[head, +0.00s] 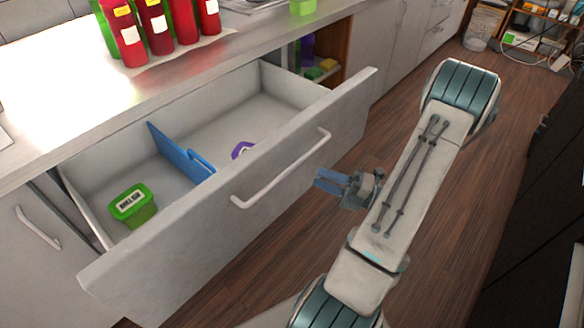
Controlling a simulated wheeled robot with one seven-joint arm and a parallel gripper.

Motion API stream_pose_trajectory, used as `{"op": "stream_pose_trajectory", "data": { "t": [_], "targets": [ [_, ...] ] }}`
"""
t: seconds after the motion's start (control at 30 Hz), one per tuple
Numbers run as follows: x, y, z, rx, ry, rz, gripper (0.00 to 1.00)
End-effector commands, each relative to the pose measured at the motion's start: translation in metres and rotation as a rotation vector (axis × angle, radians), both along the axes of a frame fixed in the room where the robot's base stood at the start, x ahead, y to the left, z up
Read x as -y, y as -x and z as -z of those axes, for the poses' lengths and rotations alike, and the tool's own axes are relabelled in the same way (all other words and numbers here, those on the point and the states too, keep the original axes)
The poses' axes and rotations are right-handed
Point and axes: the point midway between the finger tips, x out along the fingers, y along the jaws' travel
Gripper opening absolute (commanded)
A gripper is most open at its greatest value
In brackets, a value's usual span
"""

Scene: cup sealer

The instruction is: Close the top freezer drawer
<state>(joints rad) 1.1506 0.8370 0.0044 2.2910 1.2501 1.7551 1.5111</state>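The top drawer (345,112) under the counter is pulled well out, with its grey front panel facing my arm. Its white bar handle (283,170) runs along the upper part of the front. Inside are a blue divider (180,153), a green-lidded container (133,205) and a purple item (242,149) partly hidden by the front panel. My gripper (326,180) is just right of the handle's right half, in front of the drawer, and looks apart from it. Its bluish fingers point left toward the front panel; the gap between them cannot be made out.
Several red bottles (128,38) stand on the counter (75,95) above the drawer. An open shelf (325,68) with small items is behind the drawer's right end. A dark cabinet (540,190) stands on the right.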

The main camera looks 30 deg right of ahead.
Motion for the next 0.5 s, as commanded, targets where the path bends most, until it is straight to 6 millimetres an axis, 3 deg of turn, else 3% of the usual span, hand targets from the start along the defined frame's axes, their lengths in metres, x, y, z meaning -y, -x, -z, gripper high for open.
{"op": "stream_pose_trajectory", "data": {
  "t": [0.2,0.5],
  "targets": [
    [-0.033,-0.034,-0.009,0.002,0.001,-0.005,0.34],
    [-0.057,-0.061,-0.016,0.001,0.003,-0.001,0.34]
  ]
}}
